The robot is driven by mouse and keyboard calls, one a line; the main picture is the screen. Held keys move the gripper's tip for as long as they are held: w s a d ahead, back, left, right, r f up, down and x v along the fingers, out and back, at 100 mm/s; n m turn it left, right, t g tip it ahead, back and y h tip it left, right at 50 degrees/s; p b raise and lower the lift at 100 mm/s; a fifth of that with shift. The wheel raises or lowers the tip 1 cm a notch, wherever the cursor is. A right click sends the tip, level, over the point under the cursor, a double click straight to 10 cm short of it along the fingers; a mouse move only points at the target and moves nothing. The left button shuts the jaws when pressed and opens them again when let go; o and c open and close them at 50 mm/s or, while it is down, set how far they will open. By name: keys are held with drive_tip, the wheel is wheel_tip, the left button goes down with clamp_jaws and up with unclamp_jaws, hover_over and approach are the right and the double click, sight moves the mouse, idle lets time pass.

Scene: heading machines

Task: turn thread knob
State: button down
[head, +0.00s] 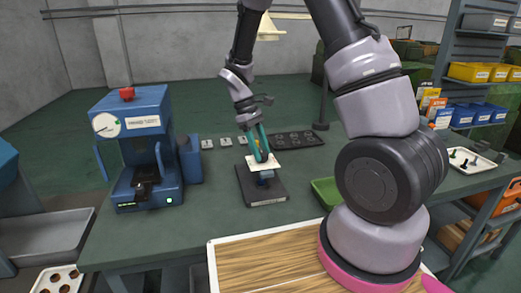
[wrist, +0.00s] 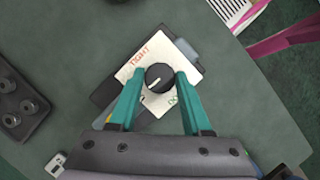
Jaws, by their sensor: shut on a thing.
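The thread knob is a round black knob (wrist: 159,77) with a white pointer line. It sits on a white square plate (wrist: 148,53) with red "TIGHT" lettering and green lettering partly hidden by a finger. In the head view the white plate (head: 264,167) sits tilted on a blue mount above a dark base (head: 262,193) on the bench. My gripper (wrist: 160,80) has its two teal fingers on either side of the knob, shut on it. In the head view my gripper (head: 260,157) reaches down to the plate from above, and the knob is mostly hidden.
A blue machine (head: 137,147) with a dial and red button stands on the bench at left. A green tray (head: 326,191) is to the right. Small light blocks (head: 225,142) lie behind. Bare bench surrounds the base.

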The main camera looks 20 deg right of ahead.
drive_tip(key=m+y, duration=0.1)
drive_tip(key=m, duration=0.2)
drive_tip(key=shift+w+d+m+g, duration=0.1)
drive_tip(key=shift+d+m+g, duration=0.05)
drive_tip(key=shift+m+g, duration=0.25)
drive_tip(key=m+y, duration=0.1)
drive_tip(key=m, duration=0.3)
drive_tip(key=shift+d+m+y, duration=0.1)
drive_tip(key=shift+m+y, duration=0.2)
drive_tip(key=shift+y, duration=0.1)
drive_tip(key=m+y, duration=0.1)
drive_tip(key=m, duration=0.3)
drive_tip(key=shift+d+m+y, duration=0.15)
drive_tip(key=shift+m+y, duration=0.15)
drive_tip(key=shift+y, duration=0.1)
drive_tip(key=m+t+y, duration=0.1)
drive_tip(key=m, duration=0.2)
drive_tip(key=shift+m, duration=0.3)
drive_tip(key=shift+m+y, duration=0.3)
drive_tip(key=shift+m, duration=0.2)
drive_tip(key=shift+s, duration=0.2)
drive_tip(key=shift+c, duration=1.7)
unclamp_jaws()
